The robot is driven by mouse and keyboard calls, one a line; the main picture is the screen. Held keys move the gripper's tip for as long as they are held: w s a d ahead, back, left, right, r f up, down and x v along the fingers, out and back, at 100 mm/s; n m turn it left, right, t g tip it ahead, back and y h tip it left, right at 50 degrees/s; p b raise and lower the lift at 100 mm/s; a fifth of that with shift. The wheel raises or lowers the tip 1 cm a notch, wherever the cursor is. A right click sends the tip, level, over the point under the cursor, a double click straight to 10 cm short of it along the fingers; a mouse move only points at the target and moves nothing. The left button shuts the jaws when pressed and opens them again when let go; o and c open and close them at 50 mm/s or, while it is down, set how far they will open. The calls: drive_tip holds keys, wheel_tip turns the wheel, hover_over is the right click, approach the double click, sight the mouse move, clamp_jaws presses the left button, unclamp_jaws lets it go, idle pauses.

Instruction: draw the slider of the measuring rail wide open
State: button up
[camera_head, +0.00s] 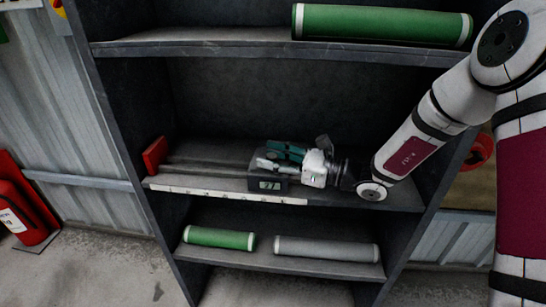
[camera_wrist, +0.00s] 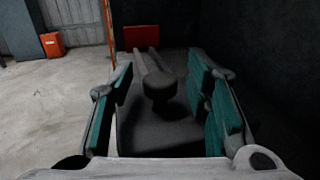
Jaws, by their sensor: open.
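The measuring rail's two rods (camera_head: 205,166) run along the middle shelf from a red end block (camera_head: 155,156) at the left. Its dark slider (camera_head: 268,184), with a small lit display, sits at the right part of the visible rods. In the wrist view a round dark knob (camera_wrist: 161,84) stands on the slider (camera_wrist: 150,130), and the rods lead away to the red block (camera_wrist: 142,37). My gripper (camera_head: 273,157) is over the slider, open. In the wrist view its teal-padded fingers (camera_wrist: 160,92) stand on both sides of the knob, with gaps visible. My gripper hides part of the slider.
A white scale strip (camera_head: 228,194) runs along the shelf's front edge. A green roll (camera_head: 382,25) lies on the upper shelf. A green roll (camera_head: 219,238) and a grey roll (camera_head: 327,249) lie below. A red extinguisher (camera_head: 25,205) stands at the left. Dark side panels bound the shelf.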

clamp_jaws()
drive_tip(key=d+p, duration=0.2)
drive_tip(key=d, duration=0.7)
drive_tip(key=shift+s+d, duration=0.15)
unclamp_jaws()
wheel_tip(320, 180, up, 10)
idle(0.4)
